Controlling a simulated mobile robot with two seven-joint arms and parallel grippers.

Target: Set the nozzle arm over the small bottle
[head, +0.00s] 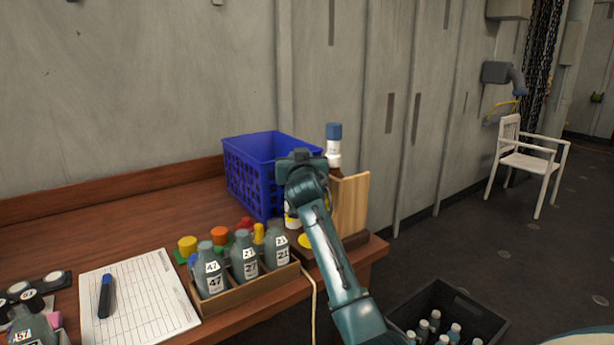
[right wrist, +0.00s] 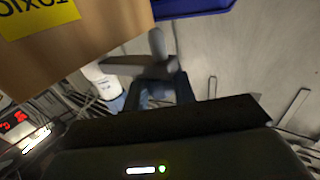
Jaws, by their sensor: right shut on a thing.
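My right gripper (head: 299,158) is at the far right end of the table, between the blue crate and the wooden panel. In the right wrist view its fingers (right wrist: 162,85) are closed on a grey bar with an upright knob (right wrist: 125,65), which looks like the nozzle arm. A white bottle with a blue part (right wrist: 101,82) shows just left of the fingers there. In the head view a bottle with a blue cap and white neck (head: 334,145) rises behind the panel. I cannot tell which bottle is the small one. My left gripper is not in view.
The blue crate (head: 244,180) stands behind my right gripper, and the wooden panel (head: 351,203) beside it. A wooden tray (head: 245,294) of numbered bottles is in front. A clipboard sheet (head: 140,300) lies left. A black crate (head: 465,300) is on the floor. A red display (right wrist: 14,121) shows at left.

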